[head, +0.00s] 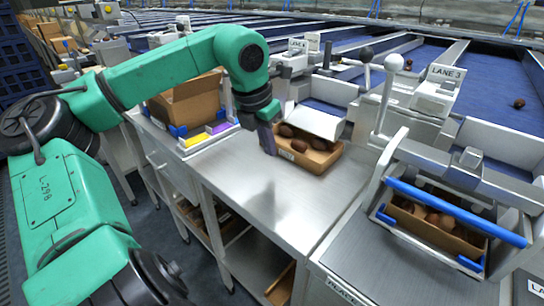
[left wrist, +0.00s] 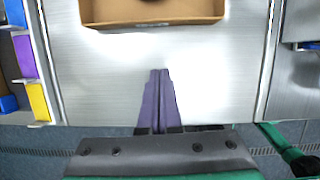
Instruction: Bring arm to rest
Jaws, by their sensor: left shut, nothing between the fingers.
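My left arm is green and comes in from the left in the head view. Its gripper (head: 268,142) points down over the metal table, just left of a cardboard box (head: 312,160) that holds several brown dates. In the left wrist view the gripper's purple fingers (left wrist: 158,98) are shut together with nothing between them. The near wall of the same box (left wrist: 150,20) shows above the fingertips, apart from them. The right gripper is in neither view.
The metal table (head: 270,205) is bare in front of the box. An empty-looking cardboard carton (head: 187,103) stands behind left. A blue-handled frame (head: 455,210) around another box of dates stands at the right. Sorting lanes, one marked Lane 3 (head: 446,73), run behind.

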